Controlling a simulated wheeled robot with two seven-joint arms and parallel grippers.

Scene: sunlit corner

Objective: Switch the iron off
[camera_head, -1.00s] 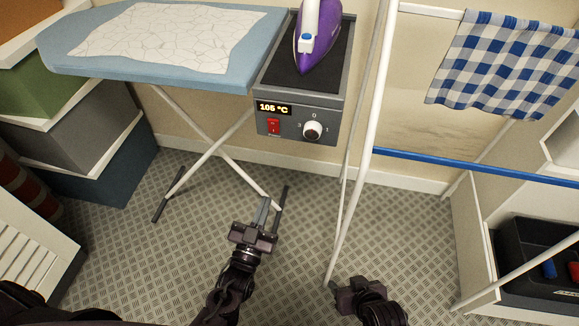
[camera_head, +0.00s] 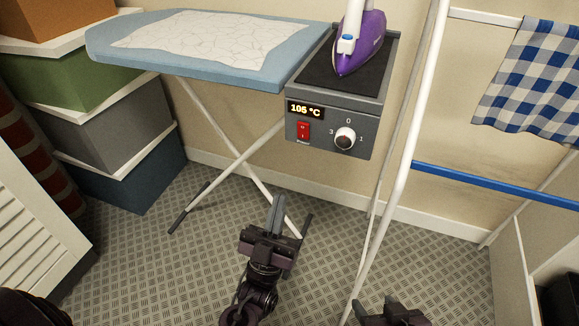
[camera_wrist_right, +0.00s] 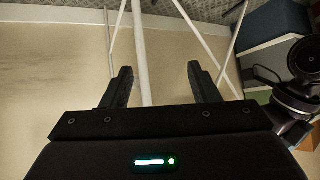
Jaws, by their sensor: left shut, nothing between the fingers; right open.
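The purple and white iron (camera_head: 362,45) rests on the dark pad of the grey iron station (camera_head: 332,150) at the right end of the ironing board.
The blue ironing board (camera_head: 200,75) bears a white patterned cloth. A white drying rack (camera_head: 400,180) with a blue rail and checked towel stands right of the station, its leg close to my right gripper. Stacked boxes (camera_head: 115,140) and a white louvred panel (camera_head: 30,235) are at left.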

